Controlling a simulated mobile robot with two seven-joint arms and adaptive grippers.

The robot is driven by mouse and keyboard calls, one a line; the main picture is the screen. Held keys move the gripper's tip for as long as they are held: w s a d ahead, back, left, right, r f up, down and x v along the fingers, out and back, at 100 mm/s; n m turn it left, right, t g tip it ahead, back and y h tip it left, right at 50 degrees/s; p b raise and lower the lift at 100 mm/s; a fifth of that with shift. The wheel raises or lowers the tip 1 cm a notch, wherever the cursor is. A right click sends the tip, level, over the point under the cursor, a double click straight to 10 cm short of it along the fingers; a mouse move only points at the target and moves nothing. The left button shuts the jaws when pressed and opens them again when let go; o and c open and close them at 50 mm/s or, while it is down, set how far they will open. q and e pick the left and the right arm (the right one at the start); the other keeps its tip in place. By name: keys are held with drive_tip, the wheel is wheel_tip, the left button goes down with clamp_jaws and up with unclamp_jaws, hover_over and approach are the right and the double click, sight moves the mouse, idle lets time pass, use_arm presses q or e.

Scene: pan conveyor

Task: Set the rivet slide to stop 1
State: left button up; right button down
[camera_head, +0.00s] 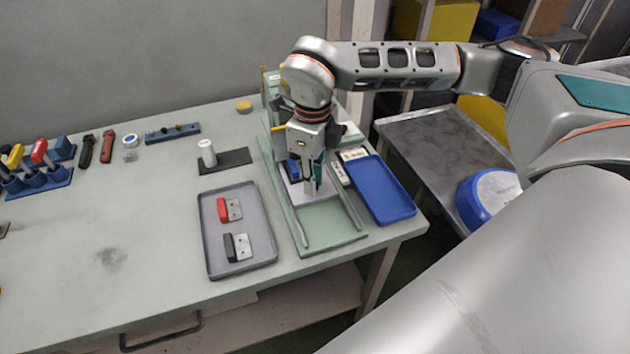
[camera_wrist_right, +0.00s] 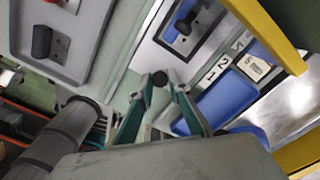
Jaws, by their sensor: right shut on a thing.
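My right gripper (camera_head: 317,188) reaches down over the green slide fixture (camera_head: 325,215) on the right part of the bench. In the wrist view its two fingers (camera_wrist_right: 160,84) are closed on a small round black knob (camera_wrist_right: 160,78). A pale metal plate (camera_wrist_right: 155,50) lies beside the knob, with a blue and dark part (camera_wrist_right: 185,24) on it. The blue part also shows in the head view (camera_head: 294,170), left of the fingers. A label strip (camera_wrist_right: 217,70) beside the fixture reads 2 and 1. The gripper hides the knob in the head view, and I cannot tell which stop it is at. My left gripper is not in view.
A blue tray (camera_head: 381,206) lies close to the right of the fixture. A grey tray (camera_head: 211,255) with a red and a black handled part lies to its left. A white cylinder (camera_head: 207,153) stands on a dark mat behind. The bench's front left is clear.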

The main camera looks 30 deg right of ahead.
drive_tip(key=c, duration=1.9)
unclamp_jaws()
